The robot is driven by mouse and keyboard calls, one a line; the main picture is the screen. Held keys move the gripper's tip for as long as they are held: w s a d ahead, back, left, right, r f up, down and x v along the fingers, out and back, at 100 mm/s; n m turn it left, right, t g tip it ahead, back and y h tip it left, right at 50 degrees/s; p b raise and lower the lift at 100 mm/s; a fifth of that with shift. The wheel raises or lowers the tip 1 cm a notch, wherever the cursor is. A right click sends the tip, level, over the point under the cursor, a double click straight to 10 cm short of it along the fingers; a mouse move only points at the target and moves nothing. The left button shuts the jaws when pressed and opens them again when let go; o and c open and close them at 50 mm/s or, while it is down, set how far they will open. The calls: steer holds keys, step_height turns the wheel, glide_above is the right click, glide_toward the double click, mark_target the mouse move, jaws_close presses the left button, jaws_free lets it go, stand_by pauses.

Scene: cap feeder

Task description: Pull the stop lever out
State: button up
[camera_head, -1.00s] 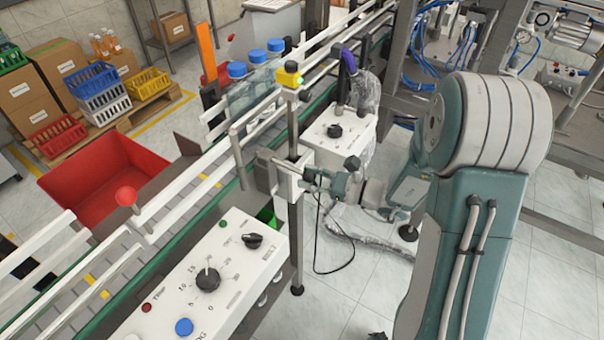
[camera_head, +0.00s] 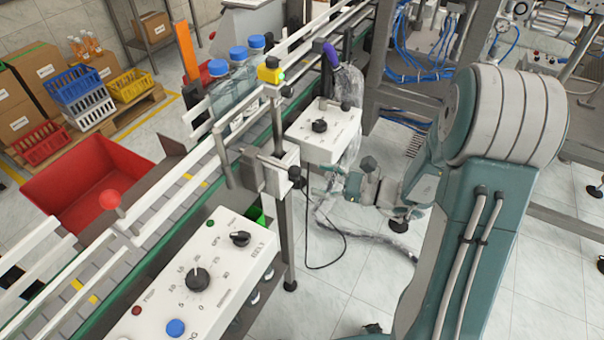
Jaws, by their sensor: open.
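A grey metal bracket (camera_head: 273,178) with a dark upright rod and black clamp knobs stands on the conveyor's near rail. A red ball knob on a short rod (camera_head: 110,199) stands at the rail on the left. Which of these parts is the stop lever I cannot tell for sure. My gripper (camera_head: 322,182) is small in view, to the right of the bracket and below the rear white control box. It is open, and its fingers point left toward the bracket's black knob, with a small gap. Its fingertips are hard to make out, and I see nothing held.
A front control box (camera_head: 215,265) and a rear one (camera_head: 325,128) flank the bracket's post. A red bin (camera_head: 75,185) lies beyond the belt.

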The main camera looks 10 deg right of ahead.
steer(key=v, duration=0.6)
steer(key=shift+d, duration=0.3)
steer(key=s+a+r+n+g+h, duration=0.4)
steer(key=s+a+n+g+h, duration=0.2)
steer(key=s+a+n+g, duration=0.4)
steer(key=s+d+r+n+t+h, duration=0.5)
steer(key=d+r+n+t+h, duration=0.2)
steer(key=n+h, duration=0.3)
steer(key=shift+s+r+n, duration=0.25)
steer(key=shift+r+n, duration=0.15)
steer(key=shift+n, duration=0.2)
steer(key=shift+d, duration=0.1)
